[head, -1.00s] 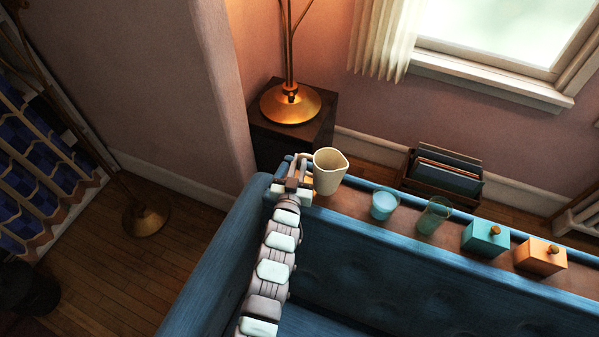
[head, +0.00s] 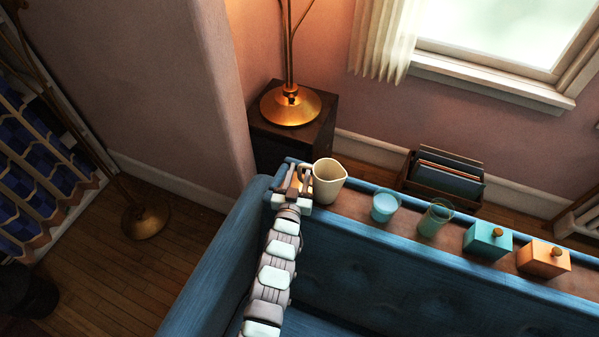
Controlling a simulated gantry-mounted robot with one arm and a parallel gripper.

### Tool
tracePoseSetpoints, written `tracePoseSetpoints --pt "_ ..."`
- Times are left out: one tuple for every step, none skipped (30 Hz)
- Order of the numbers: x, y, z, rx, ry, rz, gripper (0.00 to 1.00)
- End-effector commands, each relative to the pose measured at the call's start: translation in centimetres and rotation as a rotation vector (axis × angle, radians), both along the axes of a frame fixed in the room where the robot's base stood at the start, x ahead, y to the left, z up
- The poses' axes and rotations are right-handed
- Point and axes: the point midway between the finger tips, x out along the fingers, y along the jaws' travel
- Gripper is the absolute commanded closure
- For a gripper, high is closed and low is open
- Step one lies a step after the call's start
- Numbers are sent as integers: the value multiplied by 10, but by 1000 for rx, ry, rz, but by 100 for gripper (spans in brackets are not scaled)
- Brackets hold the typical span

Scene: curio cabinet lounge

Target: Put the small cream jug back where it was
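The small cream jug (head: 329,182) is upright at the left end of the brown ledge (head: 346,204) along the top of the blue sofa back. Its base appears to be at the ledge surface, but I cannot tell whether it touches. My gripper (head: 300,181) is at the jug's left side, with its fingers around the handle side. It appears shut on the jug, though the handle is largely hidden by the fingers.
To the jug's right along the ledge stand a light blue cup (head: 385,206), a green glass (head: 435,217), a teal box (head: 487,240) and an orange box (head: 543,258). A brass lamp (head: 291,105) stands on a dark side table (head: 318,128) behind. A rack of folders (head: 447,176) is behind the sofa.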

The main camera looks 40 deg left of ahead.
Motion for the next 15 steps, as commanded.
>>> tracePoseSetpoints --pt "0 0 0 0 0 0 66" --pt "0 0 0 0 0 0 66" --pt "0 0 0 0 0 0 66" --pt "0 0 0 0 0 0 66" --pt "0 0 0 0 0 0 66" --pt "0 0 2 1 -1 0 66" --pt "0 0 4 1 -2 0 66" --pt "-1 -1 4 1 -1 0 66" --pt "-4 -3 4 0 0 0 66" --pt "-7 -4 3 0 0 0 66" --pt "-11 -6 3 -1 2 0 66" --pt "-16 -9 2 -2 3 1 66" --pt "-20 -12 1 -3 4 1 66" --pt "-25 -14 2 -2 3 1 66" --pt "-31 -18 4 -2 1 1 66"
